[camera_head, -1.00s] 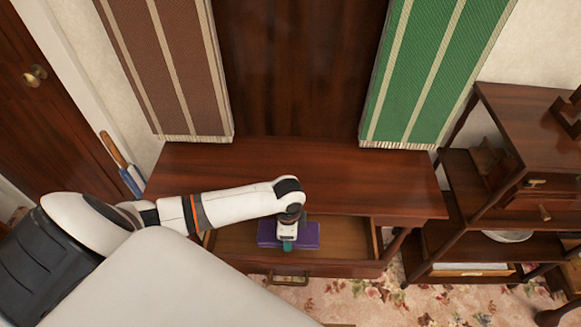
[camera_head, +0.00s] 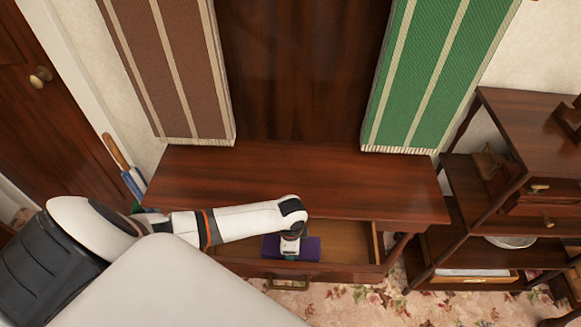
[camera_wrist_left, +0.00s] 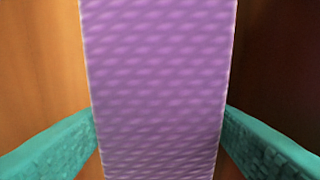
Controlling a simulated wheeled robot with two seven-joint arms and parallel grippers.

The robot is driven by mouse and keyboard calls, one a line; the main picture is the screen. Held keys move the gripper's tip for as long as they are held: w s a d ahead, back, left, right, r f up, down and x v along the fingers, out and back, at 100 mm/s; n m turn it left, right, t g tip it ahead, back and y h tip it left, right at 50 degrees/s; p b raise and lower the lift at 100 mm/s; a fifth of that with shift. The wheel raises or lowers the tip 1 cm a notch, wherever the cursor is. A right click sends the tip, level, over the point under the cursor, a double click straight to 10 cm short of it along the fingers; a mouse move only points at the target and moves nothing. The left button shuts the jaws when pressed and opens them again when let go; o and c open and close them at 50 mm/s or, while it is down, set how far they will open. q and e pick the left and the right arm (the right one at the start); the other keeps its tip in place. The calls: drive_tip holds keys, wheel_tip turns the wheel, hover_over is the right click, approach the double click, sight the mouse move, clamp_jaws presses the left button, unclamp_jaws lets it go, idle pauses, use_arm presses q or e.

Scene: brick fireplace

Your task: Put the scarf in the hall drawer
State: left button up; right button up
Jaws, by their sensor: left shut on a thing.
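The purple scarf (camera_head: 312,247), folded, is inside the open drawer (camera_head: 350,240) of the wooden hall table. In the left wrist view the scarf (camera_wrist_left: 160,80) fills the middle between the two teal fingers, with brown wood on both sides. My left gripper (camera_head: 289,253) is shut on the scarf and points down into the drawer. The wrist hides part of the scarf, and I cannot tell if it touches the drawer floor. My right gripper is not in view.
The table top (camera_head: 300,180) is bare and overhangs the drawer's back. A brown striped hanging (camera_head: 175,70) and a green one (camera_head: 435,75) flank a dark panel. A wooden shelf unit (camera_head: 490,210) stands close on the right. A door (camera_head: 50,110) is at left.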

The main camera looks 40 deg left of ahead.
use_arm(q)
drive_tip(key=shift+f, duration=0.15)
drive_tip(key=o, duration=0.7)
drive_tip(key=shift+r, duration=0.5)
wheel_tip(320, 180, up, 12)
drive_tip(key=shift+r+p, duration=0.1)
drive_tip(key=shift+p, duration=0.45)
